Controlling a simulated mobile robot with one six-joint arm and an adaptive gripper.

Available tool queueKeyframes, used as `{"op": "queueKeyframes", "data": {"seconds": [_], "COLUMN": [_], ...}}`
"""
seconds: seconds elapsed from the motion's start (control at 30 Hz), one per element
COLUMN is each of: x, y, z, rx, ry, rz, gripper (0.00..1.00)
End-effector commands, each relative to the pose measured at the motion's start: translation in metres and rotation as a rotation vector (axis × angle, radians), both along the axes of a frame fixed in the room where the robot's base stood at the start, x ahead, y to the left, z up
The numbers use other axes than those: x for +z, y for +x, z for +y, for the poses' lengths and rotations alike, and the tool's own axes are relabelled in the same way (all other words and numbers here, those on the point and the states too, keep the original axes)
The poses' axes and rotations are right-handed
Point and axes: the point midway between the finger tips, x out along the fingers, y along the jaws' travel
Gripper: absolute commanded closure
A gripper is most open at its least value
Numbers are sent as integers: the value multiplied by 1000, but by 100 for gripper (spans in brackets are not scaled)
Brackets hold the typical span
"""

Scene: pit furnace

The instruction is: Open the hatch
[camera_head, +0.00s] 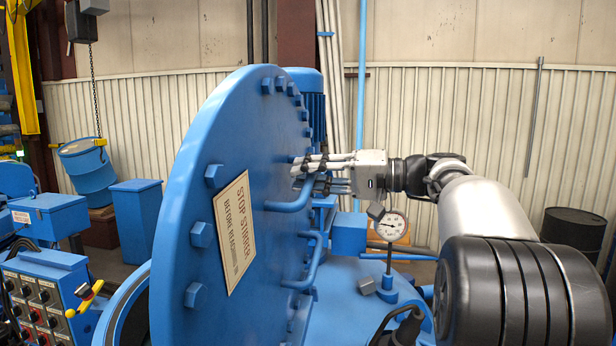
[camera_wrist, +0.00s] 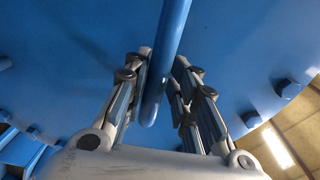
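The hatch (camera_head: 215,130) is a large blue round plate with bolts around its rim, standing steeply upright in the middle of the head view. A sign (camera_head: 236,228) on its face reads "STOP STIRRER". Blue bar handles stick out on its right; the upper handle (camera_head: 290,206) is by my gripper (camera_head: 308,172). In the wrist view, a blue handle bar (camera_wrist: 165,60) runs between the finger pairs of my gripper (camera_wrist: 162,62), closer to the left pair. The fingers are spread, with a gap at the right. Whether the left pair touches the bar is unclear.
A dial gauge (camera_head: 391,226) stands below my wrist. A control box with buttons (camera_head: 40,295) is at the lower left, beside a blue curved rim (camera_head: 118,305). A blue drum (camera_head: 88,168) and a blue cabinet (camera_head: 138,215) stand behind. A dark barrel (camera_head: 574,230) is at the right.

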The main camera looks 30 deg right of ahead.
Motion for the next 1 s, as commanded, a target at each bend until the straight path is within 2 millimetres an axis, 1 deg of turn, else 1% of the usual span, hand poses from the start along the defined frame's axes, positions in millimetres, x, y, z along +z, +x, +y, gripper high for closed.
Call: {"op": "queueKeyframes", "data": {"seconds": [0.03, 0.1, 0.13, 0.4, 0.53, 0.67, 0.8, 1.0], "x": [-1, -2, -2, -3, -3, -2, 0, 2], "y": [0, 0, 0, 0, -5, -20, -40, -65], "z": [0, 0, 0, -1, -8, -25, -49, -77], "rx": [0, 0, 0, 0, -1, -4, -4, -3], "ry": [0, 0, 0, 1, 0, 0, 0, 1], "rz": [2, 2, 4, 6, 6, 6, 5, 6], "gripper": [70, 66, 65, 65, 65, 65, 65, 65]}}
